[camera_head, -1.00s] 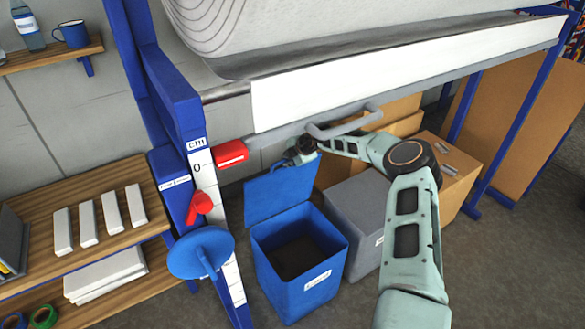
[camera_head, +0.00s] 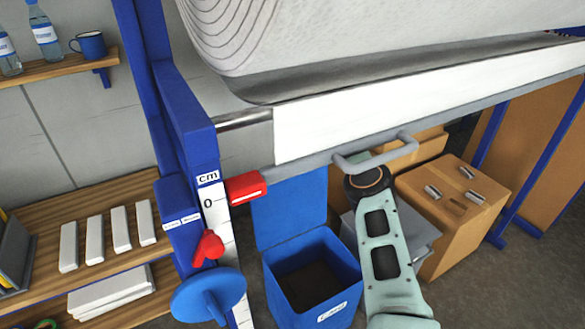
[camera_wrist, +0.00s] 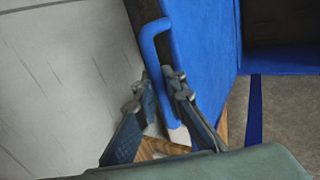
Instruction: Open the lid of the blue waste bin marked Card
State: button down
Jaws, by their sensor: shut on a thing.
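The blue waste bin (camera_head: 285,306) stands on the floor, open at the top, with a dark interior. Its white label (camera_head: 332,311) is too small to read surely. Its blue lid (camera_head: 290,208) stands raised, about upright, at the back of the bin; the lid's face also shows in the wrist view (camera_wrist: 205,45). A blue bar handle (camera_wrist: 150,45) runs along the lid there. My gripper (camera_wrist: 161,82) has its dark fingers closed around this handle. In the head view the gripper is hidden, and only my pale green arm shows right of the bin.
A grey bin (camera_head: 425,232) stands right of the blue one, partly behind my arm. A grey bar handle (camera_head: 375,158) and a large roll machine (camera_head: 400,105) overhang the bins. A blue handwheel (camera_head: 205,297) is at left. Cardboard boxes (camera_head: 440,240) stand at right.

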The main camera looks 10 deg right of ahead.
jog(key=shift+w+a, duration=0.15)
jog(key=shift+w, duration=0.3)
jog(key=c, duration=2)
grip_release()
jog(key=shift+c, duration=0.2)
jog(key=shift+s, duration=0.15)
